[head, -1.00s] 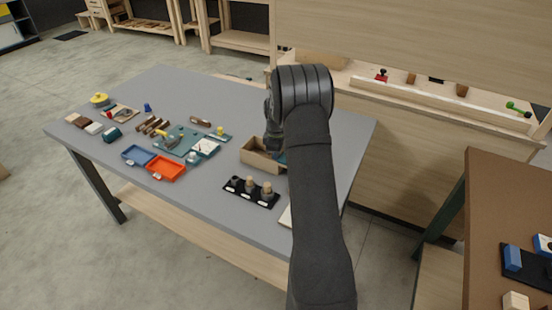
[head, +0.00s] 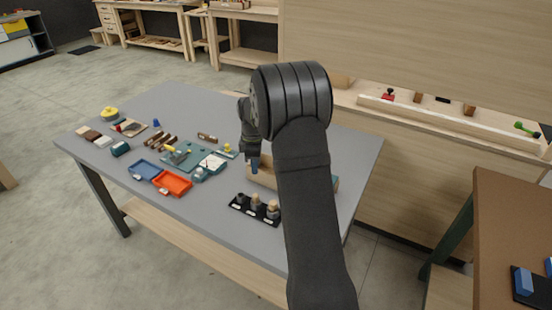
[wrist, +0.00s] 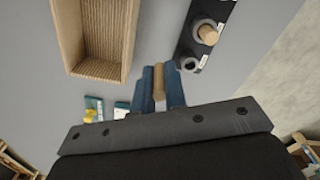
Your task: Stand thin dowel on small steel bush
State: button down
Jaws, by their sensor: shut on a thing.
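My gripper (wrist: 161,72) is shut on a thin wooden dowel (wrist: 159,82), held between its blue fingers. In the head view my gripper (head: 254,164) is above the table, at the near-left side of an open box. A black strip (wrist: 186,42) carries the bushes. A small grey steel bush (wrist: 190,66) at its near end in the wrist view has an open top, apart from the dowel. It looks like the leftmost bush (head: 240,198) in the head view. A second bush beside it holds a wider wooden dowel (wrist: 208,34). The held dowel's lower end cannot be made out.
The open wooden box (wrist: 66,35) lies left of my fingers in the wrist view. Blue (head: 145,168) and orange (head: 173,184) trays and a teal board (head: 184,155) stand to the left. Grey table (head: 215,203) between trays and strip is clear.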

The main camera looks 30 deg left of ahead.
jog(key=shift+n, duration=0.8)
jog(key=shift+s+a+f, duration=0.35)
jog(key=shift+s+f, duration=0.6)
jog(key=shift+s, duration=0.05)
jog(key=shift+s+a+f, duration=0.4)
jog(key=shift+s+f, duration=0.55)
jog(key=shift+s, duration=0.1)
jog(key=shift+s+a+f, duration=0.35)
jog(key=shift+s+f, duration=0.6)
jog(key=shift+s, duration=0.05)
jog(key=shift+f, duration=0.55)
jog(key=shift+r, duration=0.6)
dwell(1.6)
jog(key=shift+f, duration=0.45)
dwell(1.0)
